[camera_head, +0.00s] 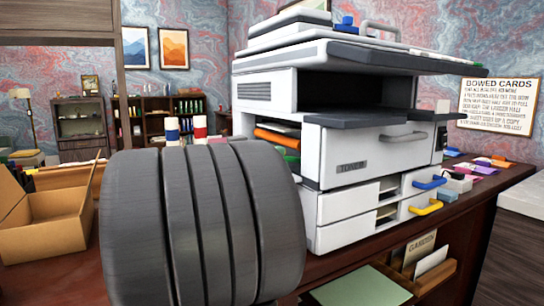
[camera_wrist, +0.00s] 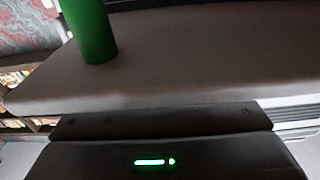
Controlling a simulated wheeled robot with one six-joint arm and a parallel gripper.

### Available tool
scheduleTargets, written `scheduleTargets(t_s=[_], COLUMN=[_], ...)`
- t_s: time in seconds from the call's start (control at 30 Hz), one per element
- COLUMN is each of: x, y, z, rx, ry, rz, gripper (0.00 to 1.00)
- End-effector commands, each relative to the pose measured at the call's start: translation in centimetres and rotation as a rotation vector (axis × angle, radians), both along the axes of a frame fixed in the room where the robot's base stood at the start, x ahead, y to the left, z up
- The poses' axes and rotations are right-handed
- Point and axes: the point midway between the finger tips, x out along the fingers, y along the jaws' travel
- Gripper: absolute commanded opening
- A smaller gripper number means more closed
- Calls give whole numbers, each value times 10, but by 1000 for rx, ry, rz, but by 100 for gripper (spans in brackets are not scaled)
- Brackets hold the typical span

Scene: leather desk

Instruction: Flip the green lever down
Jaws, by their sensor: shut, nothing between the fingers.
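In the head view a small green part (camera_head: 291,158) shows at the left side of the printer (camera_head: 365,160), below an orange one, mostly hidden by my large grey arm link. My gripper (camera_wrist: 160,122) is the dark bar low in the wrist view, with a green light strip. It is shut and empty, below and to the right of the green piece; a gap shows between them. My gripper is hidden in the head view.
An orange roller-like part (camera_head: 276,138) sits just above the green part. The printer has drawers with a blue handle (camera_head: 429,183) and a yellow handle (camera_head: 426,208). An open cardboard box (camera_head: 50,225) is at left. Red and blue-capped cylinders stand behind my arm.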

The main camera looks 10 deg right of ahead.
Motion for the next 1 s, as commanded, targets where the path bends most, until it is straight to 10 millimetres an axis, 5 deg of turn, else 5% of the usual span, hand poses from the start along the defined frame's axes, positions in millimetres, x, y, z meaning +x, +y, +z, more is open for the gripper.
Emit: scheduleTargets(t_s=[0.53, 1.0], x=[0, -26], y=[7, 76], z=[-11, -7], rx=[8, 1], ry=[20, 9], rz=[2, 5], gripper=[0, 0])
